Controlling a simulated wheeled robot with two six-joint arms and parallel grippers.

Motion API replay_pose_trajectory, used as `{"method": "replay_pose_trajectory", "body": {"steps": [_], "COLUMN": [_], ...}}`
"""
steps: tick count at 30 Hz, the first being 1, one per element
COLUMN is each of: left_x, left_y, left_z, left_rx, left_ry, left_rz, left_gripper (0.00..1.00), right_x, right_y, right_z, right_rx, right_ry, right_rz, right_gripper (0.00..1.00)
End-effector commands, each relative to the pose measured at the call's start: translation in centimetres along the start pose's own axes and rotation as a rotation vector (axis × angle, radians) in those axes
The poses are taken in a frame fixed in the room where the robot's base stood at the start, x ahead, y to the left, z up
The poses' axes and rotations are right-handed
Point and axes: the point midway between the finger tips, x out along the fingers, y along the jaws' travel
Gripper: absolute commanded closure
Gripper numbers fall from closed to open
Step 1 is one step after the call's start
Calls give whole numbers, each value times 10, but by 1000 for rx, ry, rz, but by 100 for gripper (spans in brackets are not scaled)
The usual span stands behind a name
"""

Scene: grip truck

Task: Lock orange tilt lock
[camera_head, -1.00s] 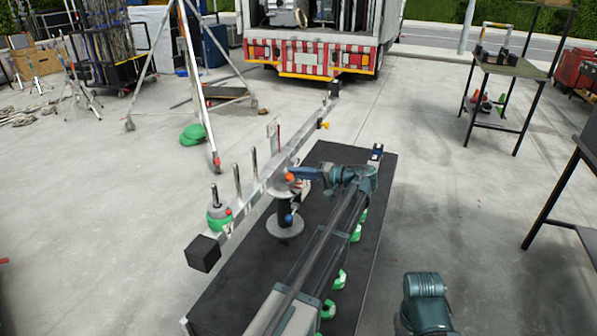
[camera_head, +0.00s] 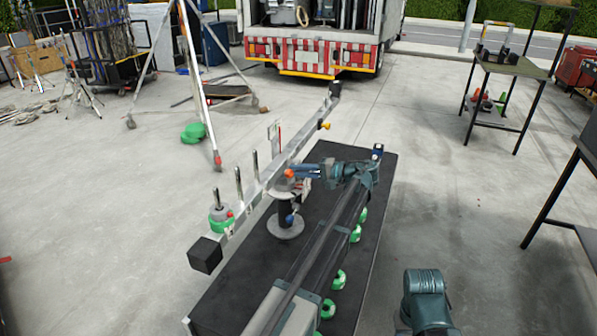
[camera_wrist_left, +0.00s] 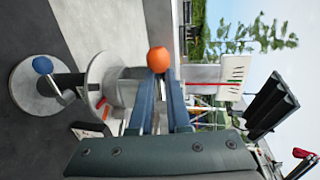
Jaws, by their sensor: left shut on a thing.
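The orange tilt lock knob (camera_head: 289,173) sits at the top of the head assembly, beside the long silver beam. My left gripper (camera_head: 294,172) reaches it from the right and is shut on it. In the left wrist view the orange knob (camera_wrist_left: 160,59) shows as a ball at the tips of the blue fingers (camera_wrist_left: 160,75). A blue knob (camera_head: 290,219) sits lower on the black post (camera_head: 285,209); it also shows in the left wrist view (camera_wrist_left: 42,65). The lever behind the orange knob is mostly hidden by the fingers. My right gripper is out of view.
The silver beam (camera_head: 304,138) runs diagonally with upright pins, a green-ringed weight (camera_head: 221,218) and a black end block (camera_head: 205,255). The post stands on a black cart top (camera_head: 240,290). A tripod leg (camera_head: 212,130) stands behind the beam.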

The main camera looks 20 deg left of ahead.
Motion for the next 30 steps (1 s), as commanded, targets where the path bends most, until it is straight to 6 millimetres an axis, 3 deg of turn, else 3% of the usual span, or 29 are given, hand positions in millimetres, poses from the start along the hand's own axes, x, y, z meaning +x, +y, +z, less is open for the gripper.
{"method": "replay_pose_trajectory", "body": {"steps": [4,5,9,20,23,30], "left_x": [0,0,0,-5,-18,-70], "left_y": [1,1,1,0,-1,-2], "left_z": [3,3,2,0,0,-1], "left_rx": [2,2,1,-1,0,0], "left_ry": [-6,-6,-5,-1,0,1], "left_rz": [4,4,2,0,0,0], "left_gripper": [100,80,55,55,55,55], "right_x": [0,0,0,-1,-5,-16], "right_y": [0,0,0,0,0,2], "right_z": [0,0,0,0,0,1], "right_rx": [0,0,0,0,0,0], "right_ry": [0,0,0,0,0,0], "right_rz": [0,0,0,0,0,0], "right_gripper": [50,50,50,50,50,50]}}
